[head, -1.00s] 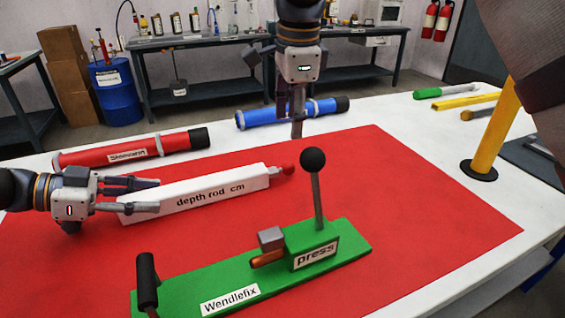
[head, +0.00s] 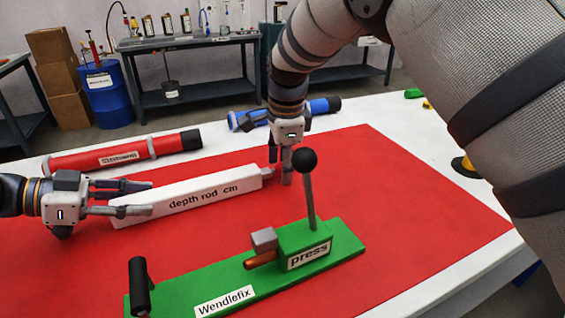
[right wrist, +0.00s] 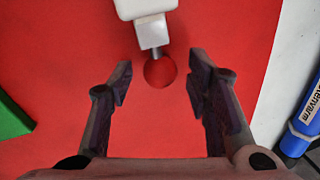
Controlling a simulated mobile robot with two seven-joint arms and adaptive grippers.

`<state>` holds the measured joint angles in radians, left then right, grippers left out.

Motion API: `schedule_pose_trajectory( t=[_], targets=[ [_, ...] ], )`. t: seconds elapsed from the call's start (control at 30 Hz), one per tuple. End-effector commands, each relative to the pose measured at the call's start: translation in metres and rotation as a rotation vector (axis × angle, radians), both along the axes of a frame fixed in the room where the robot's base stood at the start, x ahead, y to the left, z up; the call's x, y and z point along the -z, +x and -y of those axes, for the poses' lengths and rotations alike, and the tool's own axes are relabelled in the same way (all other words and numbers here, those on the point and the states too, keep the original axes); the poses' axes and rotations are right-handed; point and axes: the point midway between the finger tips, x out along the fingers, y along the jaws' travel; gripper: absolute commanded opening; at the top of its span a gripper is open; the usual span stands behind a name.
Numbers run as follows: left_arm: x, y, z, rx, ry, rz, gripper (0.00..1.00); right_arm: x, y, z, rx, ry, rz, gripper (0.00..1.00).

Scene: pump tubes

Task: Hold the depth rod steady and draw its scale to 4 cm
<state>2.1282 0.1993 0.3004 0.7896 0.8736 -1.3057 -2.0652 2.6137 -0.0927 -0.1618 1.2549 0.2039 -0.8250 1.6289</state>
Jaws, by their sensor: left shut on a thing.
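My right gripper (head: 280,170) is at the other end, pointing down. In the right wrist view its open fingers (right wrist: 162,78) stand either side of the rod's red knob (right wrist: 160,72), with gaps on both sides. The knob sits on a short grey stem below a light block at the rod's end (right wrist: 145,8).
The green press (head: 190,285), with an upright black-knobbed lever (head: 308,190), stands in front of the rod. A red tube (head: 120,154) and a blue tube (head: 318,107) lie behind. The red mat (head: 410,190) is clear at right, below my right arm.

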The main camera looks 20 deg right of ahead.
Motion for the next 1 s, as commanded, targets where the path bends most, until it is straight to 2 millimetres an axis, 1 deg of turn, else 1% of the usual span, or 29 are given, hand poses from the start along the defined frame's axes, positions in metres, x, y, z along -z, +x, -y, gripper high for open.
schedule_pose_trajectory(
  t=[0.03,0.07,0.1,0.17,0.2,0.37,0.43,0.6,0.7,0.93,0.97,1.0],
  targets=[
    [-0.001,0.000,0.000,0.000,-0.001,0.001,0.00,0.000,0.000,0.000,0.000,0.000,0.000,0.32],
    [-0.001,0.000,0.000,0.000,-0.001,0.001,0.00,0.000,0.000,0.000,0.000,0.000,0.000,0.25],
    [-0.001,0.000,0.000,0.000,-0.001,0.001,0.00,0.000,0.000,0.000,0.000,0.000,0.000,0.16],
    [-0.001,0.000,0.000,0.000,-0.001,0.001,0.00,0.000,0.000,0.000,0.000,0.000,0.000,0.03],
    [-0.001,0.000,0.000,0.000,-0.001,0.001,0.00,0.000,0.000,0.000,0.000,0.000,0.000,0.00],
    [-0.001,0.000,0.000,0.000,-0.001,0.001,0.00,0.000,0.000,0.001,0.000,0.000,0.000,0.00],
    [-0.001,0.000,0.000,0.000,-0.001,0.001,0.00,-0.001,0.000,0.005,0.000,0.000,0.000,0.00],
    [-0.001,0.000,-0.001,-0.001,0.000,0.001,0.00,-0.001,0.000,0.031,0.004,0.000,0.001,0.00],
    [-0.001,0.000,-0.001,-0.001,0.000,0.001,0.00,-0.001,0.000,0.041,0.002,-0.002,0.001,0.00],
    [-0.001,0.000,0.000,-0.001,0.000,0.001,0.00,0.000,0.000,0.040,-0.001,-0.001,0.000,0.00],
    [-0.001,0.000,0.000,-0.001,0.000,0.001,0.00,0.000,0.000,0.040,-0.001,-0.001,0.000,0.32],
    [-0.001,0.000,0.000,-0.001,0.000,0.001,0.00,0.000,0.000,0.040,-0.001,-0.001,0.000,0.41]
  ],
)
